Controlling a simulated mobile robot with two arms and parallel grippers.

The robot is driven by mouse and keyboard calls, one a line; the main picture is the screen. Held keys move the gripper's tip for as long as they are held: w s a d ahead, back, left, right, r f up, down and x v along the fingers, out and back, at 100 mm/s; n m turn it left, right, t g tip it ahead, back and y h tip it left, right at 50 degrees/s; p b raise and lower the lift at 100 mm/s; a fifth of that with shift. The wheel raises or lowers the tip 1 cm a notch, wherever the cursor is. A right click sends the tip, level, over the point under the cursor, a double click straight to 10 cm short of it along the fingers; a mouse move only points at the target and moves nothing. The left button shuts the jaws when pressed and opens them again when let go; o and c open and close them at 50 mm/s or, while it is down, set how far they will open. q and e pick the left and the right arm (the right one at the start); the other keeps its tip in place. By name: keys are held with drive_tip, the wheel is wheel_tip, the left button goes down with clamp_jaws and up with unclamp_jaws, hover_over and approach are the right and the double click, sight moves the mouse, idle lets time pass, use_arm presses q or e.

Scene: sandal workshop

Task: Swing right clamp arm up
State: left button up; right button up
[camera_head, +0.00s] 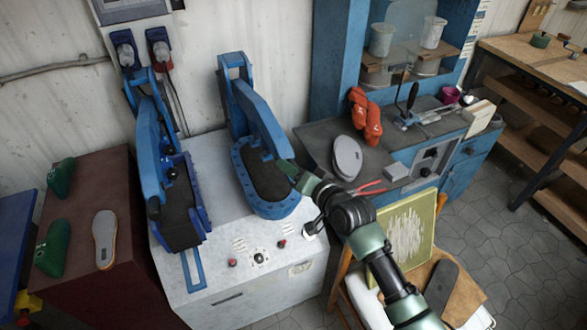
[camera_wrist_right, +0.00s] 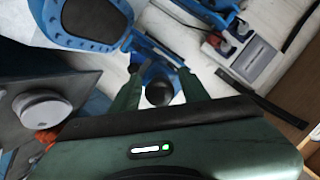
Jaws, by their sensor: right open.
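The press has two blue clamp arms. The right clamp arm (camera_head: 262,122) slopes down from its rear post over a dark oval pad (camera_head: 266,176) with a blue rim. The left clamp arm (camera_head: 150,155) slopes down over the left station's dark pad (camera_head: 182,215). My right gripper (camera_head: 288,168) is at the front end of the right clamp arm. In the right wrist view the green fingers of my right gripper (camera_wrist_right: 160,84) are open, one on each side of a round black knob (camera_wrist_right: 159,94); contact cannot be told. My left gripper is out of view.
The light grey press body (camera_head: 275,285) has small knobs on its front. A workbench (camera_head: 318,140) with orange gloves (camera_head: 366,116), a grey sole (camera_head: 347,158) and red-handled pliers (camera_head: 369,188) stands to the right. A maroon box (camera_head: 85,265) with shoe forms stands left.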

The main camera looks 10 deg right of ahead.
clamp_jaws()
idle(1.3)
